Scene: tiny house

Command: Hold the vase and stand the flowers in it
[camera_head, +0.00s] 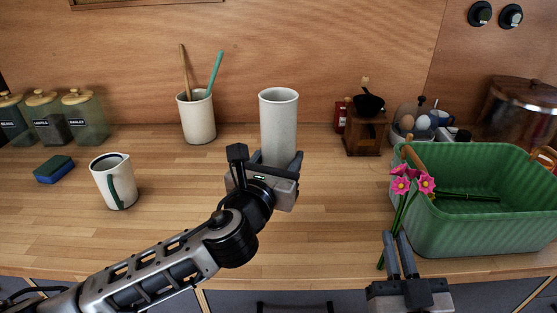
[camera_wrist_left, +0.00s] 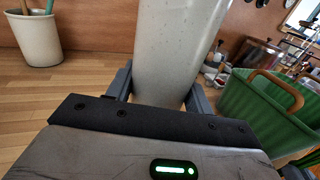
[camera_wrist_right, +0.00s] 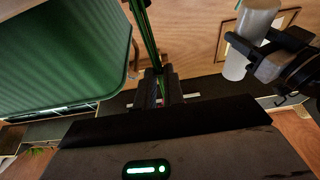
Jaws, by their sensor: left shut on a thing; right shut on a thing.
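The tall white speckled vase (camera_head: 278,118) is upright above the middle of the counter. My left gripper (camera_head: 276,162) is shut around its lower part; the left wrist view also shows the vase (camera_wrist_left: 178,45) between the fingers. Its base is hidden in the head view, so I cannot tell whether it touches the counter. My right gripper (camera_head: 394,238) is shut on the flowers (camera_head: 408,188), pink blooms on thin green stems, with blooms up and stem ends slanting down left. The flowers are right of the vase, apart from it. The right wrist view shows stems (camera_wrist_right: 143,28) between the fingers.
A green basket (camera_head: 480,235) with wooden handles stands close on the right, a green stem inside. A white jug (camera_head: 113,182), sponge (camera_head: 54,169), utensil pot (camera_head: 197,118) and jars (camera_head: 86,120) are left. A coffee grinder (camera_head: 364,132) stands behind. Counter between vase and basket is clear.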

